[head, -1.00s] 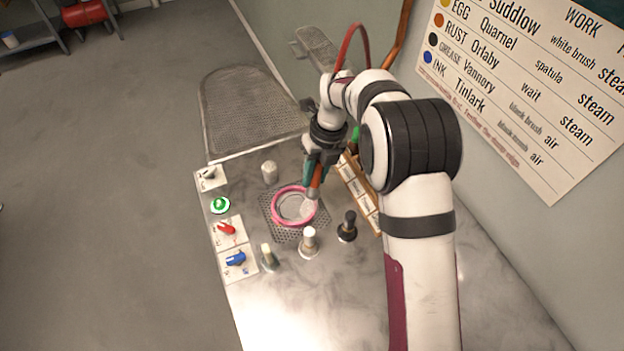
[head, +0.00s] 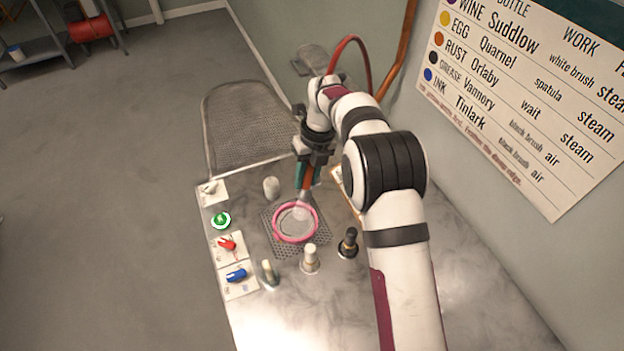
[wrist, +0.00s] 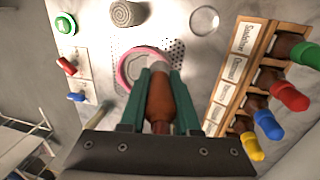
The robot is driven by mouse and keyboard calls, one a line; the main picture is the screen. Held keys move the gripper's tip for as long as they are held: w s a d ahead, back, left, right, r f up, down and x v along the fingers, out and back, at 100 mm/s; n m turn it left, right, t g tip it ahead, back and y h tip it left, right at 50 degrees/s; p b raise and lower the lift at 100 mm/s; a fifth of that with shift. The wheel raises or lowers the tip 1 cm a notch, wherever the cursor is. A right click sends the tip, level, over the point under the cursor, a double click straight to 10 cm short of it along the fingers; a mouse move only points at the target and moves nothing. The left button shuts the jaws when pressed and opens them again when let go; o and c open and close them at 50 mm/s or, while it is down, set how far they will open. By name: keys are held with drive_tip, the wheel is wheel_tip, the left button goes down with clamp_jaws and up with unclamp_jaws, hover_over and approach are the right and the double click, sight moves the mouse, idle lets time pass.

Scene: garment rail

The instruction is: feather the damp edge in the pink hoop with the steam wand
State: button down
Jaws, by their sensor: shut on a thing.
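The pink hoop (head: 275,226) lies flat on a perforated plate on the bench, with pale grey cloth inside it. I cannot tell whether the tip touches the cloth, nor make out a damp edge.
Upright brushes (head: 310,260) and a dark-topped tool (head: 348,244) stand in front of the hoop. A grey cylinder (head: 271,187) stands behind it. A green button (head: 220,220), red knob (head: 228,244) and blue knob (head: 237,275) line the left edge. A bottle rack (wrist: 243,65) stands beside it.

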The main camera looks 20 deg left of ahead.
drive_tip(key=shift+a, duration=0.5)
drive_tip(key=shift+a, duration=0.1)
drive_tip(key=shift+s+a, duration=0.8)
drive_tip(key=shift+a, duration=0.35)
drive_tip(key=shift+s+a, duration=0.25)
drive_tip(key=shift+s, duration=0.2)
drive_tip(key=shift+s+a, duration=0.2)
drive_tip(key=shift+s, duration=0.25)
drive_tip(key=shift+s+d, duration=1.65)
drive_tip(key=shift+d, duration=1.85)
wheel_tip(320, 180, up, 7)
